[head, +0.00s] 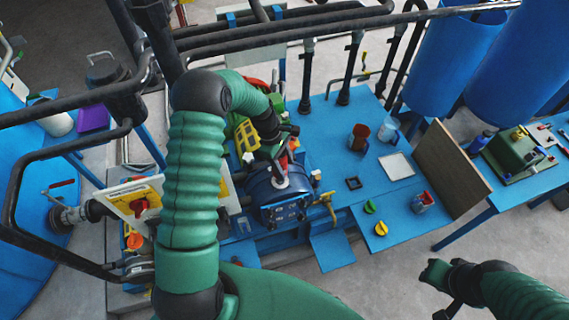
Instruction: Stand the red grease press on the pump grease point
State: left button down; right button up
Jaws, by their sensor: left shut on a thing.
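My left gripper (287,140) is shut on a small red thing (284,160), which looks like the red grease press. Much of it is hidden by the gripper and wrist. It is over a blue drum-shaped body (265,190) with a pale round fitting on top, close above or touching that fitting; I cannot tell which. I cannot make out for sure which fitting is the pump grease point. My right gripper (437,273) is at the lower right, over the floor and away from the table; its jaws are too dark and small to read.
The blue table (335,160) holds a brown cup (358,138), a white tray (397,166), a small black frame (353,183) and green and yellow round pieces (381,229). A brown board (445,170) stands at its right edge. Black pipes (300,35) cross above. A green machine (515,152) stands right.

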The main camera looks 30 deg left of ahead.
pick_arm(q)
jog(key=shift+f, duration=0.45)
jog(key=c, duration=0.6)
grip_release()
jog(key=b+v, duration=0.4)
jog(key=v, duration=1.2)
jog(key=shift+r, duration=0.4)
jog(key=shift+a, duration=0.15)
